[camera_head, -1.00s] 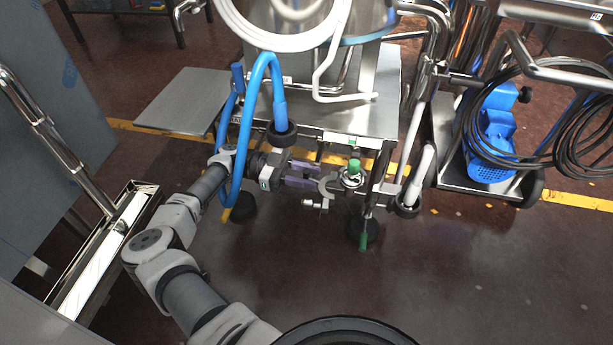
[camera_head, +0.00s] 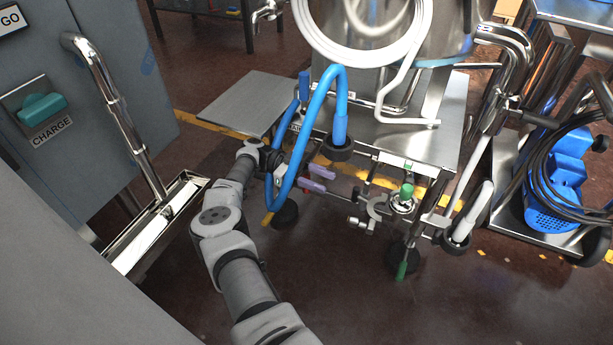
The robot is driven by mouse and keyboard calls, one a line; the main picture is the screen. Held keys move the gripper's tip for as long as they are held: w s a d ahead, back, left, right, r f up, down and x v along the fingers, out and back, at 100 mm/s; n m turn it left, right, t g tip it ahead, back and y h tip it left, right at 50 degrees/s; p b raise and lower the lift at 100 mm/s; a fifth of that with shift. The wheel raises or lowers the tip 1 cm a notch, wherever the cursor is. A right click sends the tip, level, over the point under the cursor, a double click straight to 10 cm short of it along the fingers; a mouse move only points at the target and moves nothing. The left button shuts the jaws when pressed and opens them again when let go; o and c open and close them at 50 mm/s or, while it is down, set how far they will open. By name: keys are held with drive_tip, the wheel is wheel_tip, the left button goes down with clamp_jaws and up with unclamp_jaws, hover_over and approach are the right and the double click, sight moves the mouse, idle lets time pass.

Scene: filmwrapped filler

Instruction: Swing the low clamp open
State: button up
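The low clamp (camera_head: 378,208) is a small grey metal piece under the steel machine, with a C-shaped jaw standing out to the left of the pipe fitting (camera_head: 402,206). Its bolt and nut (camera_head: 360,222) point to the left. The jaw looks swung out from the fitting, but the hinge is too small to make out. My gripper (camera_head: 317,179) is left of the clamp and apart from it. Its two purple fingers are spread with nothing between them. A blue hose partly hides the gripper body.
The blue hose (camera_head: 318,105) loops over my wrist. A steel side plate (camera_head: 245,102) is at the left. A blue pump (camera_head: 560,195) stands right. The floor in front is clear.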

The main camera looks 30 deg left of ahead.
drive_tip(key=a+b, duration=0.1)
drive_tip(key=b, duration=0.2)
drive_tip(key=a+b, duration=0.1)
drive_tip(key=b, duration=0.2)
drive_tip(key=a+b, duration=0.1)
drive_tip(key=b, duration=0.3)
drive_tip(key=shift+a+f, duration=0.3)
drive_tip(key=shift+a, duration=0.1)
drive_tip(key=shift+s+a+r+b, duration=0.1)
drive_tip(key=shift+r+b, duration=0.05)
drive_tip(key=shift+b, duration=0.3)
drive_tip(key=shift+r, duration=0.1)
